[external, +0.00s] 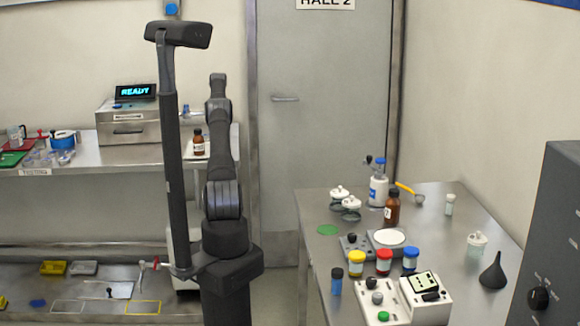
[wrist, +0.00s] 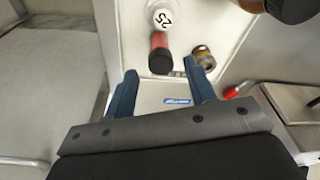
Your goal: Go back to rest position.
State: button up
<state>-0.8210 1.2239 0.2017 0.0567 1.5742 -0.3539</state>
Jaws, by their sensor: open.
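My gripper (wrist: 160,66) shows in the wrist view with its two blue fingers apart and nothing between them. Beyond the fingertips are a red and dark cylinder (wrist: 160,55) and a small brass-and-dark round part (wrist: 204,58). A white round piece marked 25 (wrist: 162,18) is above the cylinder.
An amber bottle (external: 198,143) stands near my arm, right of the READY machine (external: 130,122). The right bench (external: 455,200) holds several bottles, jars, a black funnel (external: 493,272) and small devices. A closed door (external: 325,130) is behind.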

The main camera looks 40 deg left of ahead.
jog(key=f, duration=0.4)
jog(key=a+f, duration=0.1)
jog(key=f, duration=0.2)
jog(key=shift+w, duration=0.15)
jog(key=shift+w+a+r, duration=0.1)
jog(key=r, duration=0.2)
jog(key=d+r, duration=0.1)
jog(key=r, duration=0.1)
jog(key=shift+w+d+r, duration=0.1)
jog(key=shift+w+r, duration=0.05)
jog(key=shift+d+r, duration=0.15)
jog(key=shift+d, duration=0.05)
jog(key=shift+o, duration=0.4)
